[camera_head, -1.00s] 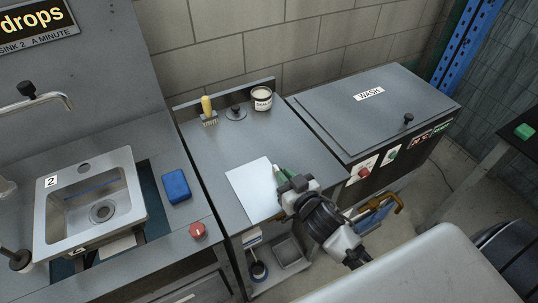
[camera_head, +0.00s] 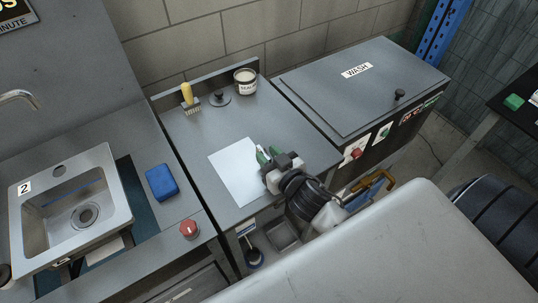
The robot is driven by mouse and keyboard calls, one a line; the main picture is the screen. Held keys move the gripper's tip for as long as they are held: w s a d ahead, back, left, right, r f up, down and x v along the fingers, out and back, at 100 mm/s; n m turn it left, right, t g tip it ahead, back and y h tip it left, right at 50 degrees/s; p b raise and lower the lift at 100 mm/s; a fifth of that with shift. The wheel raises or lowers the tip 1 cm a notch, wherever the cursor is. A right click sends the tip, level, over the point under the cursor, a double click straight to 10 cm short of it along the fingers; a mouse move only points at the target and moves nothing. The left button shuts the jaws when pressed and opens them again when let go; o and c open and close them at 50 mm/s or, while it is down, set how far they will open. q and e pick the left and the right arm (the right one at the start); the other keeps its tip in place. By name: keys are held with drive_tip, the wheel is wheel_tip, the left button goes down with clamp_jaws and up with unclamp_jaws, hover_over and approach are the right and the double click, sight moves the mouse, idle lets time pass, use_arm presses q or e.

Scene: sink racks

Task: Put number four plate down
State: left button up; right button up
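A flat, pale rectangular sheet (camera_head: 232,178) lies on the middle grey counter; I see no number on it, and cannot tell if it is the number four plate. My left gripper is not in view.
A yellow-handled brush (camera_head: 188,98), a black-knobbed disc (camera_head: 220,98) and a sealant tin (camera_head: 245,83) stand at the counter's back. A blue block (camera_head: 161,182) and red knob (camera_head: 189,229) are by the sink. The WASH cabinet (camera_head: 350,95) is at right.

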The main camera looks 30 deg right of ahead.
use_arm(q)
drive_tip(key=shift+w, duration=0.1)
use_arm(e)
drive_tip(key=shift+o, duration=0.4)
drive_tip(key=shift+s+r, duration=0.1)
drive_tip(key=shift+s, duration=0.05)
